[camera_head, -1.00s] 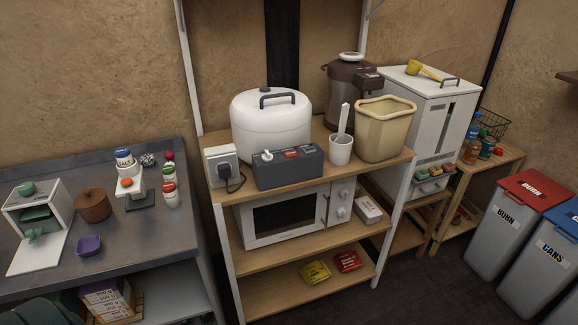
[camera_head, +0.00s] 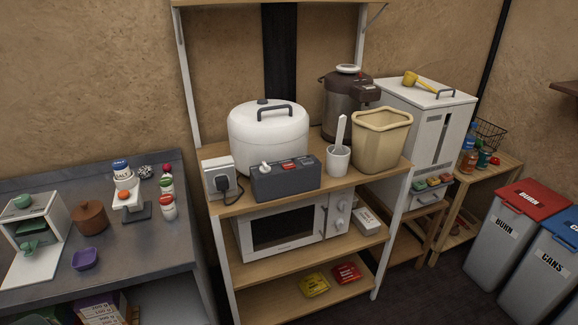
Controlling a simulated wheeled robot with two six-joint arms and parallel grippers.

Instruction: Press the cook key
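A white rice cooker (camera_head: 268,135) with a domed lid and dark handle stands on the top shelf of the wooden rack. In front of it is a dark grey control box (camera_head: 286,178). A red key (camera_head: 289,166) and a second reddish key (camera_head: 305,162) show on its top, with a small white knob (camera_head: 265,168) at its left end. The lettering on the keys is too small to read. Neither of my grippers is in view.
A white socket block with a black plug (camera_head: 219,180) stands left of the box. A white cup with a paddle (camera_head: 338,158), a beige bin (camera_head: 380,140) and a dark urn (camera_head: 345,95) stand to the right. A microwave (camera_head: 283,229) is below.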

